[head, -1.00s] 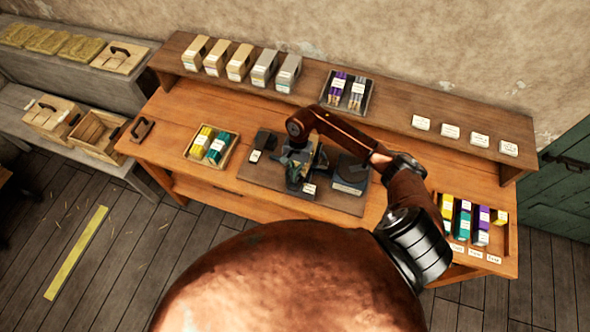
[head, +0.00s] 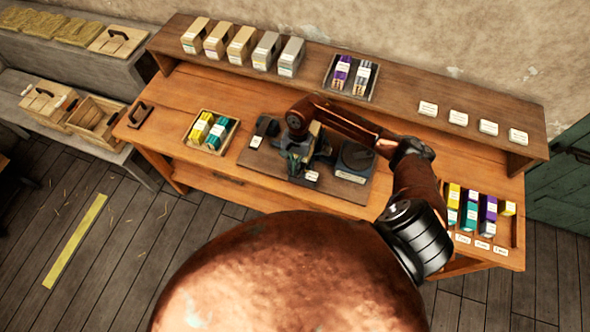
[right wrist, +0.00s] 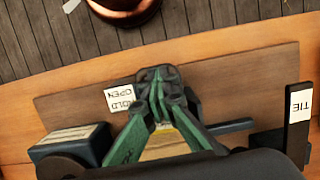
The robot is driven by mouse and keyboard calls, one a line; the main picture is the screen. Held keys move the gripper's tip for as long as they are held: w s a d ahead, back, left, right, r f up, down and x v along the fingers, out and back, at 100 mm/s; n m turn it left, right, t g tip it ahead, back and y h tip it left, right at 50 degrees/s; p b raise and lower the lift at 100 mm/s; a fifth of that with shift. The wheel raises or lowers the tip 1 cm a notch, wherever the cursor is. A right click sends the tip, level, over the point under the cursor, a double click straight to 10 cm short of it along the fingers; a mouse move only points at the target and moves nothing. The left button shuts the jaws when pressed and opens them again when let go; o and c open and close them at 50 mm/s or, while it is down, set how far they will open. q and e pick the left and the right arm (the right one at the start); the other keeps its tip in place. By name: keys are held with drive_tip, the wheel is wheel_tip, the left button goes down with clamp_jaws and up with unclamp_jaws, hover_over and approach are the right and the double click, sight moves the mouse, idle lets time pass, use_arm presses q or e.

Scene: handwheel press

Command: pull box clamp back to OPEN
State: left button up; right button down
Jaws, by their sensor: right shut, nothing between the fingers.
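The box clamp is a dark blue-grey fixture on the brown board (head: 262,163) at the middle of the bench. It is mostly hidden by my right arm and gripper in the head view. My right gripper (head: 298,160) is over the clamp, pointing down. In the right wrist view its green fingers (right wrist: 157,80) meet at the tips, shut and empty, beside the white HOLD OPEN label (right wrist: 120,97). A pale yellow-brown surface (right wrist: 165,147) shows between the finger links. A blue-grey bar (right wrist: 230,126) sticks out to the right. Contact with the clamp cannot be told. My left gripper is out of view.
A round dark device (head: 357,156) stands right of the clamp, and a dark block labelled TIE (right wrist: 299,112) on its other side. A tray of yellow and teal packs (head: 212,131) is at left, a sorting rack (head: 515,230) at right. A raised shelf (head: 400,97) runs behind.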

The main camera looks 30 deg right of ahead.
drive_tip(key=shift+s+a+f+b, duration=0.2)
drive_tip(key=shift+s+f+b, duration=0.15)
drive_tip(key=shift+b, duration=0.3)
drive_tip(key=shift+s+a+r, duration=0.15)
drive_tip(key=shift+s, duration=0.1)
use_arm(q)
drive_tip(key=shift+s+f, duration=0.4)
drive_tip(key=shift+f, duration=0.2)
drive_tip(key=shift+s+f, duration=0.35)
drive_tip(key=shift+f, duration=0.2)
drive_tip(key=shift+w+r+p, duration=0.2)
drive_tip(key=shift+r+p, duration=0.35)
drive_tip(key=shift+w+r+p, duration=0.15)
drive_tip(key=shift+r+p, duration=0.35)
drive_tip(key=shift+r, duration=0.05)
use_arm(e)
drive_tip(key=v, duration=1)
drive_tip(key=shift+w+r, duration=0.1)
drive_tip(key=shift+w, duration=0.05)
